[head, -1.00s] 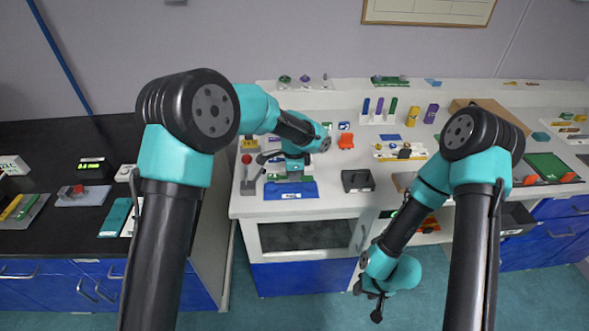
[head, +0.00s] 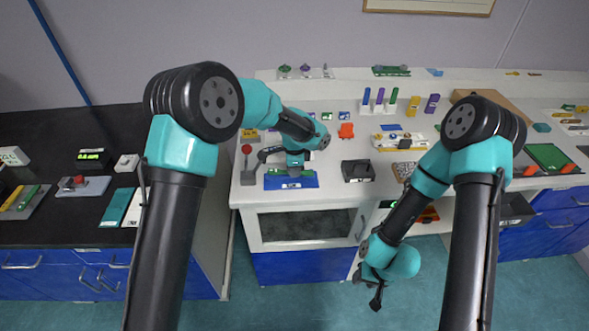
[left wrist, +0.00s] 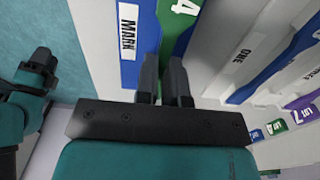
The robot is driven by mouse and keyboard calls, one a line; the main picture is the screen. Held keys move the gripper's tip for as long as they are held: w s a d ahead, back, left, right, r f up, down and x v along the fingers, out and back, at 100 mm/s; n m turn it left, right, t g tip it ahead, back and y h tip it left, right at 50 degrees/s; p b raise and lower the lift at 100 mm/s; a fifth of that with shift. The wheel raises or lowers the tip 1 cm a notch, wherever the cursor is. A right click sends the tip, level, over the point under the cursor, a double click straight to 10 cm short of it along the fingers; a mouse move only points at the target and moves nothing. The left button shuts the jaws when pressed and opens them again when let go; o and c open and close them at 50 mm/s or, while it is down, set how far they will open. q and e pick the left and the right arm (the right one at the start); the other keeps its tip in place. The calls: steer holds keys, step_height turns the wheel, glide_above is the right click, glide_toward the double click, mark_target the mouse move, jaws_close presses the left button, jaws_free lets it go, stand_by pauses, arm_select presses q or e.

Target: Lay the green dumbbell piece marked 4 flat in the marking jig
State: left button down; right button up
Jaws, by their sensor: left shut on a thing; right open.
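The green dumbbell piece (left wrist: 182,18), with a white 4 on it, is gripped in my left gripper (left wrist: 163,92). It also shows as a thin green strip (head: 291,172) in the head view. The blue marking jig (left wrist: 128,68), labelled MARK, lies beside and partly beneath the piece. In the head view the jig (head: 304,182) sits near the bench's front edge, under my left gripper (head: 291,168). I cannot tell whether the piece touches the jig. My right gripper (head: 376,296) is open, hanging low in front of the bench over the floor.
A black open box (head: 358,172) stands right of the jig. A red-knobbed lever device (head: 247,165) stands close on its left. Small lot tags (left wrist: 279,127) lie near the gripper in the left wrist view.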

arm_select(q)
steer(key=shift+f, duration=0.15)
steer(key=c, duration=1.1)
jaws_free()
steer(key=shift+c, duration=0.2)
step_height(320, 180, up, 18)
steer(key=shift+f, duration=0.25)
